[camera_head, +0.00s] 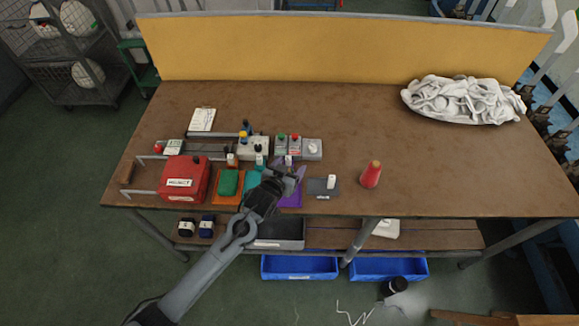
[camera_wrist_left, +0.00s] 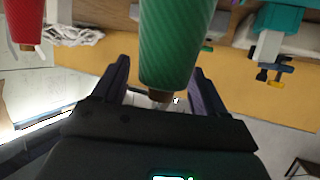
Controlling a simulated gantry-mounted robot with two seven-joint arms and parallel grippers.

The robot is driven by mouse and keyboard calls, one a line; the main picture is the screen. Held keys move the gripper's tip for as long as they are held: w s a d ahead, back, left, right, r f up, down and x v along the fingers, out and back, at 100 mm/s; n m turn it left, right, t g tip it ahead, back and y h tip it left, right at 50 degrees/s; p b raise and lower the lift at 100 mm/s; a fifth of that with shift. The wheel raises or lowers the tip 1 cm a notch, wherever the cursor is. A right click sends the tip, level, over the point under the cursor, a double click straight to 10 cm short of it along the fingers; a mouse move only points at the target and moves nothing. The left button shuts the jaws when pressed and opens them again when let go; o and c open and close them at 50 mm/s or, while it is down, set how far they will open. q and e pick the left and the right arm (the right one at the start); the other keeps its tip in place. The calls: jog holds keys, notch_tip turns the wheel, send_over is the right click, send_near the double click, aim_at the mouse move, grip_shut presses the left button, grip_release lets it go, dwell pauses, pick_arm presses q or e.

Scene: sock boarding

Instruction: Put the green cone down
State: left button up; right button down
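The green cone (camera_wrist_left: 175,40) fills the middle of the left wrist view, its narrow brown tip toward my palm and its wide end running out of the top edge. In the head view my left gripper (camera_head: 286,176) is over the front of the table, by the purple mat (camera_head: 291,197); I cannot make out the cone there, as the gripper hides that spot. My right gripper is not in view.
A red cone (camera_head: 371,175) stands right of the gripper on the brown table (camera_head: 420,160). A red box (camera_head: 184,180), a green block-like item (camera_head: 228,182), a dark grey pad (camera_head: 322,188) and small bottles lie close by. White cloth (camera_head: 463,100) is heaped at back right. The table's right half is mostly clear.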

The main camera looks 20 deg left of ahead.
pick_arm(q)
jog(key=shift+r, duration=0.1)
jog(key=shift+s+r, duration=0.3)
jog(key=shift+s, duration=0.1)
jog(key=d+p+v, duration=0.1)
jog(key=p+v, duration=0.1)
jog(key=v, duration=0.9)
jog(key=s+a+f+g, duration=0.1)
jog(key=s+g, duration=0.2)
jog(key=s, duration=0.5)
jog(key=s+a+f+g, duration=0.1)
jog(key=s+f+g, duration=0.1)
jog(key=s, duration=0.7)
jog(key=s+a+f+m+g, duration=0.1)
jog(key=s+g, duration=0.3)
jog(key=s, duration=0.4)
jog(key=shift+s+a+f+g+y, duration=0.25)
jog(key=shift+f+g+y, duration=0.15)
jog(key=shift+f, duration=0.3)
jog(key=shift+w+r, duration=0.1)
notch_tip(320, 180, up, 29)
jog(key=p, duration=2.9)
